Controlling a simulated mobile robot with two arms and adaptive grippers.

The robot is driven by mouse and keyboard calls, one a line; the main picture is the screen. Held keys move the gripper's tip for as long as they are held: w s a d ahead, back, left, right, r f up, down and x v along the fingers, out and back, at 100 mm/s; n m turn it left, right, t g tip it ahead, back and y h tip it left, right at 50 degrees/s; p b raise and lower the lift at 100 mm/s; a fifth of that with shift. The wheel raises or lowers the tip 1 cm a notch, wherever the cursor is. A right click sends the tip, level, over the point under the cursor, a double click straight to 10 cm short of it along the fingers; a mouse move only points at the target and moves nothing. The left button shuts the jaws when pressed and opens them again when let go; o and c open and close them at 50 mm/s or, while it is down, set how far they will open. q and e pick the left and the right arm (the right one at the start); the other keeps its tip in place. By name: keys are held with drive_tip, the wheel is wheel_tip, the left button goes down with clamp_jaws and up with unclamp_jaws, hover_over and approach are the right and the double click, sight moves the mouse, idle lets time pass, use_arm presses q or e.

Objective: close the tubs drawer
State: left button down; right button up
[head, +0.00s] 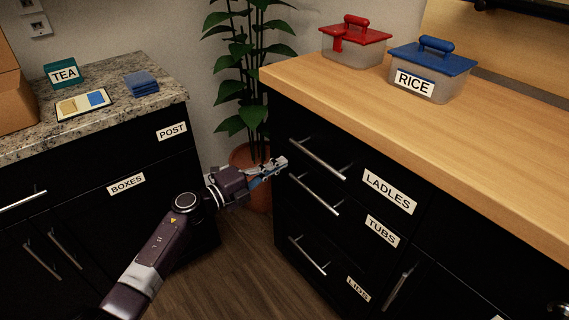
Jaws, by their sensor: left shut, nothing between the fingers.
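The tubs drawer (345,223) is the black middle drawer of the right cabinet, with a white TUBS label and a silver bar handle (315,194). Its front looks close to flush with the drawers above and below; I cannot tell whether a small gap is left. My left gripper (279,164) is shut and empty. It is at the cabinet's left front edge, left of the ladles and tubs handles. I cannot tell whether it touches the cabinet. My right gripper is out of view.
The ladles drawer (345,177) is above and the lids drawer (325,275) below. A potted plant (247,95) stands behind my left gripper. A red-lidded tub (353,48) and the blue-lidded rice tub (430,75) stand on the wooden counter (450,145). The floor between the cabinets is clear.

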use_arm(q)
drive_tip(key=p+v, duration=0.1)
drive_tip(key=v, duration=1)
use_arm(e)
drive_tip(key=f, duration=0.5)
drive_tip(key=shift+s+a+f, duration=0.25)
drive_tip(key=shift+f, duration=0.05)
